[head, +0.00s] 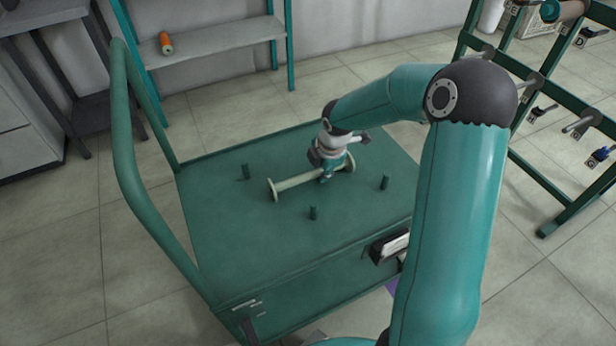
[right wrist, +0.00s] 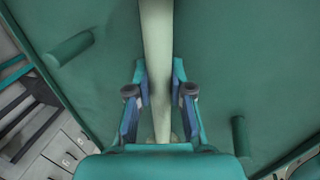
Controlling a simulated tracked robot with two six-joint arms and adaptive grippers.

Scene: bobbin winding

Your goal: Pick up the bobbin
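The bobbin (head: 298,181) is a long cream spool with a round flange at each end. It lies across the green top of the cart (head: 225,245), and I cannot tell whether it is clear of the surface. My right gripper (head: 327,176) points down over the bobbin, nearer its right end. In the right wrist view its fingers (right wrist: 160,85) stand on both sides of the bobbin's shaft (right wrist: 157,40), with the pads close against it. The part of the shaft under the gripper is hidden in the head view. My left gripper is not in view.
Several short green pegs, one at the front (head: 313,213), stand up from the cart top around the bobbin. The cart's tall handle (head: 124,150) rises at the left. A green rack (head: 570,130) stands at the right. A shelf (head: 215,38) with an orange spool (head: 166,43) is behind.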

